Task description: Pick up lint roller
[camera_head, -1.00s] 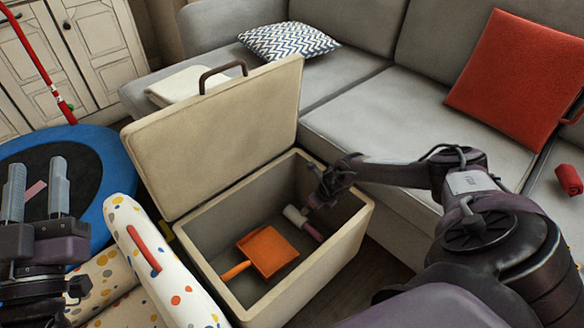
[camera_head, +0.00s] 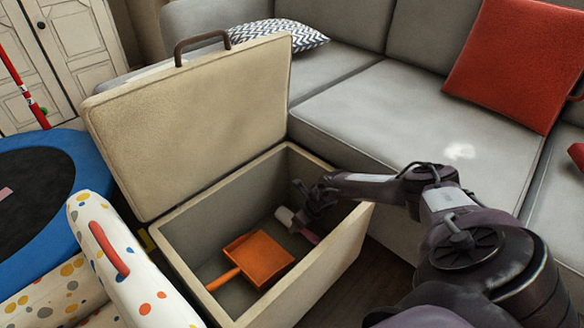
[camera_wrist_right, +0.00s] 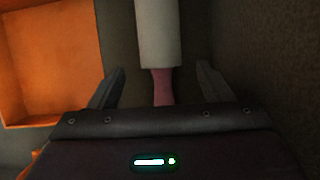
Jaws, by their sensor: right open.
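The lint roller (camera_head: 285,216) lies in the open storage box (camera_head: 334,257), near its right rear wall. It has a white roll and a pink handle, and my right gripper hides part of it in the head view. My right gripper (camera_head: 308,213) reaches down into the box from the right. In the right wrist view the white roll (camera_wrist_right: 159,32) points away from the gripper, and the pink handle (camera_wrist_right: 162,86) runs between the two open fingers of the right gripper (camera_wrist_right: 158,88), with a gap on each side. My left gripper is out of the head view.
An orange dustpan (camera_head: 259,258) lies in the box left of the lint roller. The box lid (camera_head: 195,120) stands open at the back left. A grey sofa (camera_head: 372,110) is behind the box, and a spotted cushioned piece (camera_head: 140,275) stands at its left.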

